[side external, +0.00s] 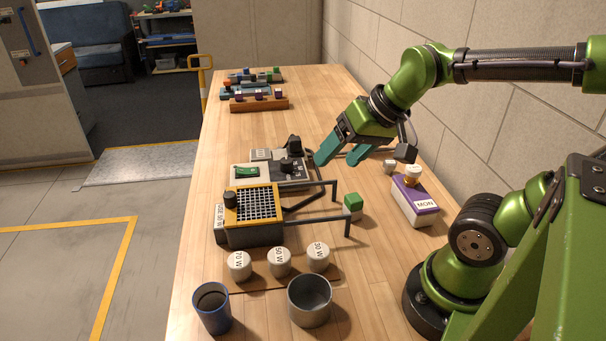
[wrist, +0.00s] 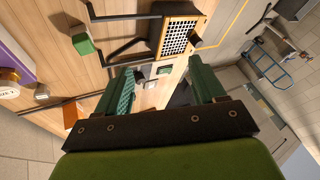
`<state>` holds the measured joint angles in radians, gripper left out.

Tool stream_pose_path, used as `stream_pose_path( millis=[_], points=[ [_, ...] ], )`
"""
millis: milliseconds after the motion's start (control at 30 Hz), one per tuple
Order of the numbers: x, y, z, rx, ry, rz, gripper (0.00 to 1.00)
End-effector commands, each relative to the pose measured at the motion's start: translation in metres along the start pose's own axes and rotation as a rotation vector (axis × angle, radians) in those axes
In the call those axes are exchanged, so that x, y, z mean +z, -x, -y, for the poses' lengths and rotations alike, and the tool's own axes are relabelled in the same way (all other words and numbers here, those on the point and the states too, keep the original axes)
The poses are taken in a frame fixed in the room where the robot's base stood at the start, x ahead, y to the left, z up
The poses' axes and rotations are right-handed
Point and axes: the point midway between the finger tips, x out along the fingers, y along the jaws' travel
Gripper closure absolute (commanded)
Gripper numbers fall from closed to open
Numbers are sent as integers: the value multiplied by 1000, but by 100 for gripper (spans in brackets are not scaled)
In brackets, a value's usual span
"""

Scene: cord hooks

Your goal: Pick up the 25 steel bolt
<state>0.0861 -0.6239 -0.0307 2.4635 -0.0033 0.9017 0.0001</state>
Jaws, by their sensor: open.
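No bolt marked 25 can be made out in either view. My gripper (side external: 338,159) is open and empty above the middle of the table in the side view, its teal fingers apart and pointing down and left. Its two fingers also show in the wrist view (wrist: 163,86), with a gap between them. Below and left of it in the side view is a grey device (side external: 270,174) with a green switch and black knobs. Several white cylinders with labels stand at the front, such as the 50 W cylinder (side external: 279,262).
A grid-topped box (side external: 257,203) has dark rods reaching right, near a green cube (side external: 352,201). A purple-and-white box (side external: 414,205) stands at the right. A blue cup (side external: 212,310) and grey cup (side external: 310,302) stand in front. An orange rack (side external: 259,104) sits farther back; wood before it is clear.

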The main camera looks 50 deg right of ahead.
Motion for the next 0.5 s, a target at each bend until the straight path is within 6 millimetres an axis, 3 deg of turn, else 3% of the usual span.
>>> stream_pose_path(
  millis=[167, 267, 400, 500],
  points=[
    [-63, -21, -61, 137, -352, 67, 31],
    [-95, -29, -108, 224, -616, 88, 31],
    [-128, -37, -187, 368, -1017, 90, 31],
    [-141, -38, -244, 479, -1302, 65, 31]
  ],
)
